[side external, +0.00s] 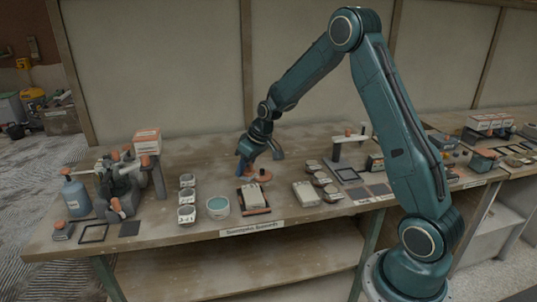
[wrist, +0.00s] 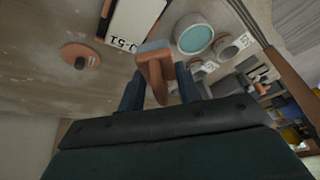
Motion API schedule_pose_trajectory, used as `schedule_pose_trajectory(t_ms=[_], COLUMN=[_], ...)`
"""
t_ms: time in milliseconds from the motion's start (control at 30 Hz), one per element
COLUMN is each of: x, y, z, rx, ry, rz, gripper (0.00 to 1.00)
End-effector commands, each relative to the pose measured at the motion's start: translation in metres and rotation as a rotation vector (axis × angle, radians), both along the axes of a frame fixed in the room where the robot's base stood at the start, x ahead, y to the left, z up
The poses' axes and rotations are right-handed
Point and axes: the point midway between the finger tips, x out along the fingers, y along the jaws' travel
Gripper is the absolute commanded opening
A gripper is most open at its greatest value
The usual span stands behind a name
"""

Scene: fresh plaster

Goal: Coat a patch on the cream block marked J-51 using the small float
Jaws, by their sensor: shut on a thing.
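My gripper (side external: 246,165) is low over the bench, just behind the cream block (side external: 251,195), which lies in a dark, orange-edged holder. In the wrist view the block (wrist: 133,20) shows the mark J-51 at its near end. My gripper (wrist: 158,80) is shut on the small float (wrist: 155,70), an orange-brown tool with a grey edge. The float's tip appears beside the block's marked end; whether it touches cannot be told. The float's working face is hidden. A round tub (side external: 218,206) of teal material stands left of the block; it also shows in the wrist view (wrist: 194,39).
An orange-brown disc with a dark knob (wrist: 80,55) lies near the block. Several small labelled pots (side external: 187,197) stand left of the tub. Another pale block (side external: 306,193) and round pots (side external: 322,180) are to the right. Bare bench lies behind the block.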

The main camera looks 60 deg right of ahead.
Motion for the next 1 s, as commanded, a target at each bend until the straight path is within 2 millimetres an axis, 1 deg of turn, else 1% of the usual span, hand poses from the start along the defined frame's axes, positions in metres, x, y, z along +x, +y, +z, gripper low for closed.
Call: schedule_pose_trajectory(t_ms=[167,667,833,1000], x=[-0.001,0.0,-0.001,-0.012], y=[0.001,0.001,0.001,-0.011], z=[-0.012,-0.057,-0.076,-0.079], rx=[0.001,0.001,0.002,0.0], ry=[0.003,0.002,0.004,0.002], rz=[0.001,0.001,0.0,-0.003], gripper=[0.16,0.16,0.16,0.16])
